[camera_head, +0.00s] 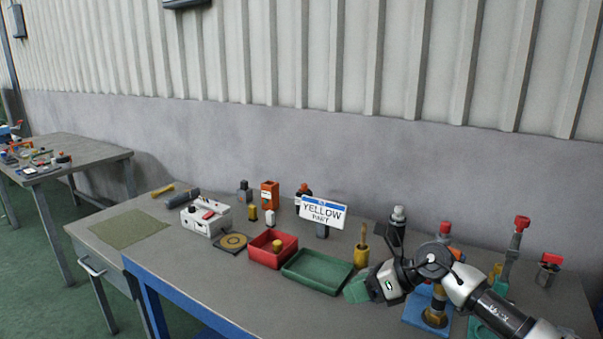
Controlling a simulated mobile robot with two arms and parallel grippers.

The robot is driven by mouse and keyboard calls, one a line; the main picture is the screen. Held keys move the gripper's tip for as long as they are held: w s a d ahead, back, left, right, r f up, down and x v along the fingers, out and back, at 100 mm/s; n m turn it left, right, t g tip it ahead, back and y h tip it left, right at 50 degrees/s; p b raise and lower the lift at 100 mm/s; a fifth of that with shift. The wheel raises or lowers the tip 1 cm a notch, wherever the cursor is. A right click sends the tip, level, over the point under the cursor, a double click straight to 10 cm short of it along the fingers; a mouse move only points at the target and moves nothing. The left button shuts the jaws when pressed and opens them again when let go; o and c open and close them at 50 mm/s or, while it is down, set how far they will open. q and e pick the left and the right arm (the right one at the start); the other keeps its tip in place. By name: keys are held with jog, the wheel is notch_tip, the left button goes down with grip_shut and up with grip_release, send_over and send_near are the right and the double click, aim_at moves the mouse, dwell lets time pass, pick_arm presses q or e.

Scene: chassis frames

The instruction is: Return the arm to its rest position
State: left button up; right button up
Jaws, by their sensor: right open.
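My right arm (468,289) comes in from the lower right and reaches left over the workbench (215,283). Its right gripper (357,290) is open, low over the bench just right of the green tray (318,271). A teal-green shape shows at its fingertips; I cannot make out anything held there. The green tray looks empty. A yellow part (277,245) stands in the red bin (268,260) to the left of the tray. My left gripper is not in view.
A white box with a red button (206,217) and a green mat (128,228) lie to the left. A blue stand (413,313) and red-topped tools (520,225) crowd the arm. Another table (85,158) stands far left.

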jog(key=s+a+r+m+t+y, duration=0.3)
jog(key=s+a+m+t+y, duration=0.25)
jog(key=a+m+t, duration=0.35)
jog(key=s+d+f+m+h, duration=0.65)
jog(key=d+m+h, duration=0.2)
jog(key=m, duration=0.65)
jog(key=s+d+f+m+h, duration=0.65)
jog(key=f+m+h, duration=0.2)
jog(key=m, duration=0.75)
jog(key=s+d+f+m+g, duration=0.2)
jog(key=s+f+g, duration=0.15)
jog(key=s, duration=0.55)
jog(key=s+d+f+m+g, duration=0.1)
jog(key=s+f+m+g, duration=0.15)
jog(key=s+g, duration=0.45)
notch_tip(320, 180, down, 25)
jog(key=s, duration=0.2)
jog(key=s+d+f, duration=0.2)
jog(key=s+f, duration=1.5)
jog(key=shift+d+f, duration=0.25)
jog(key=shift+d, duration=0.15)
